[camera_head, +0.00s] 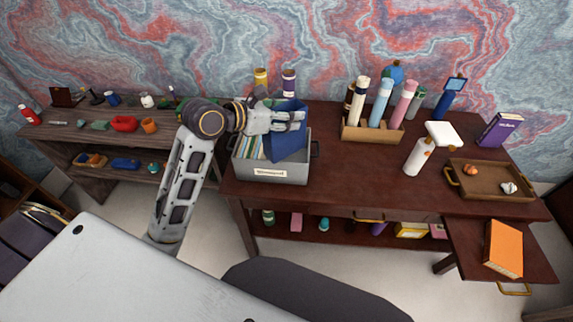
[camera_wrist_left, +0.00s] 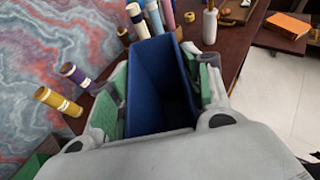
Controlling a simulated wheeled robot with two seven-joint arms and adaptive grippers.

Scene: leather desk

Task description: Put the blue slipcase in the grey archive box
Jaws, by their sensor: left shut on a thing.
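The blue slipcase (camera_head: 287,143) is over the grey archive box (camera_head: 271,173) in the head view, its lower part behind the front wall or inside the box. I cannot tell if it touches the bottom. My left gripper (camera_head: 281,118) is shut on the slipcase near its upper edge. In the left wrist view the slipcase (camera_wrist_left: 159,85) sits between the green finger pads of the left gripper (camera_wrist_left: 155,97), with its open side facing the camera. The box holds several pale folders (camera_head: 250,148) at its left. My right gripper is not in view.
A yellow-banded tube (camera_head: 261,79) and a purple one (camera_head: 288,82) stand behind the box. Desk surface between is clear.

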